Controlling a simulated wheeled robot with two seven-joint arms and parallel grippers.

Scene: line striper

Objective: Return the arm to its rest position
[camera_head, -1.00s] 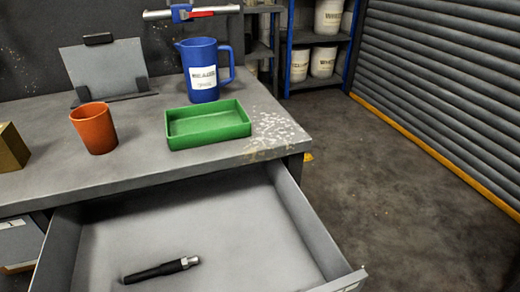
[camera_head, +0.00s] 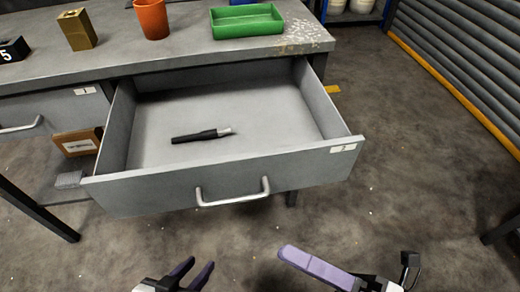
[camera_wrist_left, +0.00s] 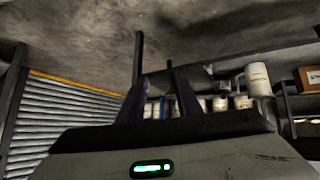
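My left gripper (camera_head: 202,264) is at the bottom of the head view, in front of and below the open drawer. Its two purple fingers are apart with nothing between them. The left wrist view also shows the gripper (camera_wrist_left: 160,88) with an empty gap. My right gripper (camera_head: 312,266) is at the bottom right of centre.
The drawer juts out from the grey workbench (camera_head: 180,60), a black pen-like tool (camera_head: 200,135) inside. On the bench are a green tray (camera_head: 246,22), an orange cup (camera_head: 152,18), a brass block (camera_head: 76,30) and a black number block (camera_head: 13,49). Floor (camera_head: 400,170) at right is free.

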